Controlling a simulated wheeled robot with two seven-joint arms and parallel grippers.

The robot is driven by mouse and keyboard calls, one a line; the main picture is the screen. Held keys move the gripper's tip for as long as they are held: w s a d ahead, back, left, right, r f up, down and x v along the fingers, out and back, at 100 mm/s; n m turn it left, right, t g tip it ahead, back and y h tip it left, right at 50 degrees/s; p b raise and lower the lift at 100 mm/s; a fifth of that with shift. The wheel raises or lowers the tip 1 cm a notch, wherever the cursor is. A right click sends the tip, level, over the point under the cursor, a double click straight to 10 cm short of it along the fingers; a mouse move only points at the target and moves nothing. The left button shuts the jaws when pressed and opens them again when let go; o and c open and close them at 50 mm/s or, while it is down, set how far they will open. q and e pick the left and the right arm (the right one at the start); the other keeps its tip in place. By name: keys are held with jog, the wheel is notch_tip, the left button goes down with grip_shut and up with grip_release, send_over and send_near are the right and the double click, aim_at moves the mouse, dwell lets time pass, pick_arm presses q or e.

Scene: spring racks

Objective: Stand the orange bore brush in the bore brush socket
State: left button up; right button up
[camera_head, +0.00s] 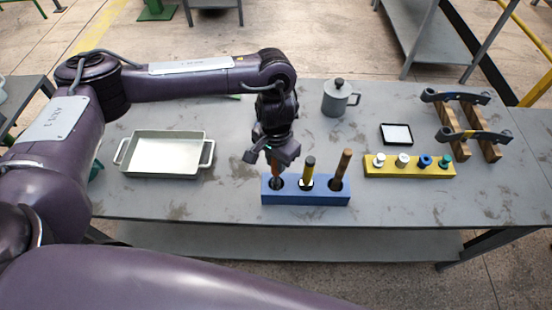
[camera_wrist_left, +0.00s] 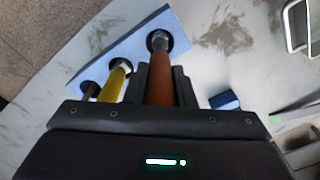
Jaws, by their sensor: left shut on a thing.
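The orange bore brush (camera_wrist_left: 160,78) is between the fingers of my left gripper (camera_wrist_left: 162,90) in the left wrist view. In the head view, my left gripper (camera_head: 275,158) is over the left end of the blue block (camera_head: 306,198), shut on the brush (camera_head: 276,169), which looks about upright. The brush's lower end meets the left hole of the block (camera_wrist_left: 130,45); how deep it sits I cannot tell. A yellow-handled tool (camera_head: 308,172) stands in the middle hole and a brown-handled tool (camera_head: 342,168) in the right hole. My right gripper is not in view.
A pale tray (camera_head: 209,140) lies to the left. A grey lidded mug (camera_head: 340,100) stands behind the block. A yellow rack (camera_head: 410,172) with several small pieces, a black-framed pad (camera_head: 397,134) and wooden stands with dark bars (camera_head: 480,130) are to the right.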

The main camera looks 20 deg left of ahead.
pick_arm(q)
jog(key=shift+f+b, duration=0.45)
jog(key=shift+f, duration=0.55)
jog(key=o, duration=1)
jog(key=shift+o, duration=0.2)
jog(key=shift+r, duration=0.1)
notch_tip(320, 180, up, 8)
jog(key=shift+f, duration=0.2)
